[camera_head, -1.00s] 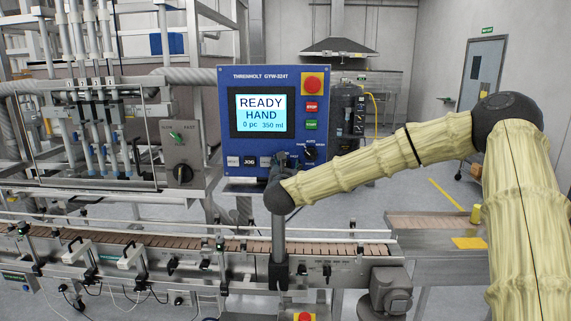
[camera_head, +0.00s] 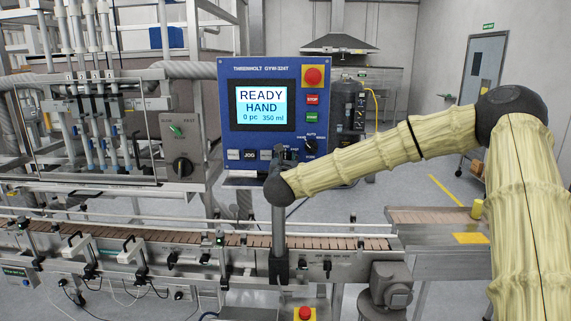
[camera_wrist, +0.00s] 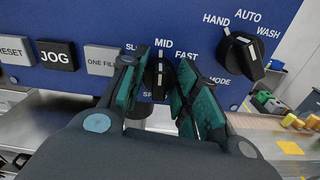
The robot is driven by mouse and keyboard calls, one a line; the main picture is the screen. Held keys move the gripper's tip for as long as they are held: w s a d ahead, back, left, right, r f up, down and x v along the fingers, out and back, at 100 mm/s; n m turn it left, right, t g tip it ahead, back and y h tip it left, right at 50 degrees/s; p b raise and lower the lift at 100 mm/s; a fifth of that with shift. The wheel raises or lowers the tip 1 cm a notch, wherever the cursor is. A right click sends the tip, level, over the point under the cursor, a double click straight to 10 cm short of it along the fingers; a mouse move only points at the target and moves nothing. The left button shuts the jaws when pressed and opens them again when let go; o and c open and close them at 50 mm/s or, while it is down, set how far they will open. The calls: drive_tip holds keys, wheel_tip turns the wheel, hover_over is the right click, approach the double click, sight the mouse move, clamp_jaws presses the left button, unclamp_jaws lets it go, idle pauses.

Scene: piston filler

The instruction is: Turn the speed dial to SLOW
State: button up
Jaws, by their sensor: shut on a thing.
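The black speed dial (camera_wrist: 159,78) sits low on the blue control panel (camera_head: 224,110). In the wrist view its white pointer line points up at MID. The SLOW label is to its left, partly covered by a finger, and FAST is to its right. My gripper (camera_wrist: 160,90) is shut on the dial, with one green-padded finger on each side. In the head view my gripper (camera_head: 277,158) is at the panel's lower edge, and the dial is hidden behind it.
The mode knob (camera_wrist: 243,56) is close on the right, pointing to HAND. The ONE FILL button (camera_wrist: 102,60) and JOG button (camera_wrist: 57,55) are on the left. The screen (camera_head: 263,105) reads READY HAND. The conveyor (camera_head: 180,235) runs below the panel.

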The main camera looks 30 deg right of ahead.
drive_tip(key=n+b, duration=0.1)
drive_tip(key=b, duration=0.1)
drive_tip(key=n+b, duration=0.2)
drive_tip(key=shift+f, duration=0.25)
drive_tip(key=n+b, duration=0.1)
drive_tip(key=n, duration=0.1)
drive_tip(key=n+b, duration=0.2)
drive_tip(key=shift+a+r+n+b, duration=0.1)
drive_tip(key=shift+r+n+b, duration=0.1)
drive_tip(key=shift+n+b, duration=0.15)
drive_tip(key=shift+n, duration=0.25)
drive_tip(key=o, duration=1)
drive_tip(key=v, duration=1.2)
